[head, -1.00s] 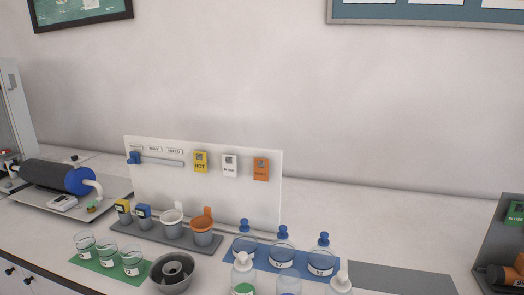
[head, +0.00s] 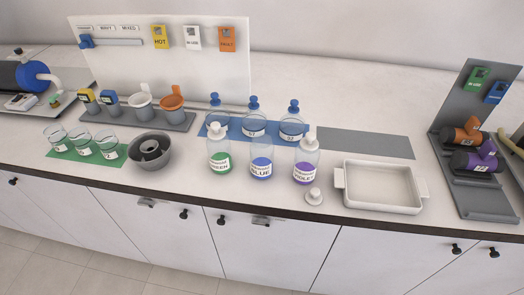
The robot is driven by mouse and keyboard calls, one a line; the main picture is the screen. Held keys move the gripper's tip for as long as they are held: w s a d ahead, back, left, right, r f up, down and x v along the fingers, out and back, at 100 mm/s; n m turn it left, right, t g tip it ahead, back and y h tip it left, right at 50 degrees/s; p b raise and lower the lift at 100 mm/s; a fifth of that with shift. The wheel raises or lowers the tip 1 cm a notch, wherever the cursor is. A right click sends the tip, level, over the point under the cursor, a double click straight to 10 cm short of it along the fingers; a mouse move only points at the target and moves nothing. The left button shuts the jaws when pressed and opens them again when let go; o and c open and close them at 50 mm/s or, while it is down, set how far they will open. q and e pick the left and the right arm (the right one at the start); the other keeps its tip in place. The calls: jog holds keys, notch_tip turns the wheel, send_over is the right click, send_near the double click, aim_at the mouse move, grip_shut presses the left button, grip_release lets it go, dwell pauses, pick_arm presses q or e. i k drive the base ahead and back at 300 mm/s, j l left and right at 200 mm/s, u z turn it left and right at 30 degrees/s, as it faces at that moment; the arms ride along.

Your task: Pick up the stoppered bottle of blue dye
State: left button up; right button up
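The blue dye bottle (head: 261,162) stands upright on the counter, in the middle of a front row of three clear bottles. Its label has a blue band reading BLUE, and its upper part overlaps the blue mat and the flasks behind it. The green-labelled bottle (head: 219,155) is on its left, with a white stopper. The violet-labelled bottle (head: 306,160) is on its right, also with a white stopper. No stopper shows clearly on the blue bottle. A loose white stopper-like piece (head: 314,196) sits on the counter before the violet bottle. Neither gripper is in view.
Behind the bottles, blue-stoppered flasks (head: 292,124) stand on a blue mat. A white tray (head: 381,208) is at right, a grey ring-shaped bowl (head: 134,160) and beakers (head: 108,146) at left. The counter's front edge (head: 232,206) is close before the bottles. A grey mat (head: 365,146) lies bare.

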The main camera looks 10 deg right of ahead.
aim_at(261, 147)
jog(key=j, duration=0.4)
jog(key=k+j, duration=0.15)
jog(key=j, duration=0.3)
jog(key=j+z, duration=0.1)
jog(key=j, duration=0.3)
